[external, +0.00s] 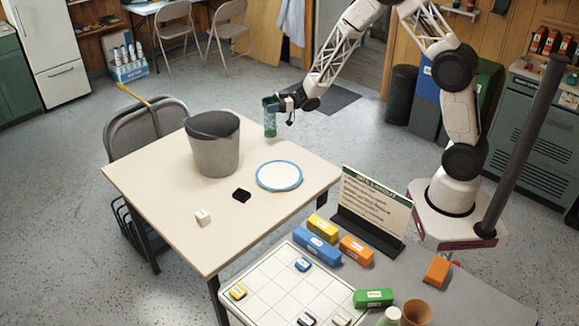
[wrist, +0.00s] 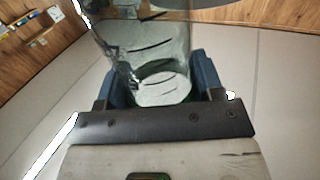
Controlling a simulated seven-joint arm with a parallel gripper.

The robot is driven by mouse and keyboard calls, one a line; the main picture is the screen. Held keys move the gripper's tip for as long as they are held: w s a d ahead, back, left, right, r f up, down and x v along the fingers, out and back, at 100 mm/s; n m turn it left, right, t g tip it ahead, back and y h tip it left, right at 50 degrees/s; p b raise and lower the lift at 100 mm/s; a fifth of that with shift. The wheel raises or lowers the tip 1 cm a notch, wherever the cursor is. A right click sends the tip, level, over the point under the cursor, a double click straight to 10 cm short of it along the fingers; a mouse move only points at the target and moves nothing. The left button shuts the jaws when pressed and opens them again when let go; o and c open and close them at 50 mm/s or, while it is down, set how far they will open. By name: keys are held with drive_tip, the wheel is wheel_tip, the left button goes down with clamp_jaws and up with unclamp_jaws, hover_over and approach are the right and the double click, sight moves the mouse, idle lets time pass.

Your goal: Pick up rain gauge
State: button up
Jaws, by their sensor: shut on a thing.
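The rain gauge (external: 270,118) is a clear greenish cylinder with a blue-green upper part in the external view. It is upright at the far right side of the cream table (external: 145,185). My gripper (external: 279,104) is shut on it near its top, from the right. In the wrist view the clear gauge (wrist: 150,60) fills the space between the blue fingers (wrist: 163,85). I cannot tell whether its bottom touches the table.
A grey bucket (external: 214,150) stands left of the gauge. A blue-rimmed white plate (external: 279,176), a black block (external: 241,195) and a white cube (external: 203,217) lie nearer. A sign (external: 372,205) and several coloured boxes stand on the front table.

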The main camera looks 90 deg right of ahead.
drive_tip(key=s+a, duration=0.3)
drive_tip(key=s, duration=0.3)
drive_tip(key=shift+s+r, duration=0.35)
drive_tip(key=shift+a, duration=0.1)
drive_tip(key=shift+r, duration=0.15)
idle(1.1)
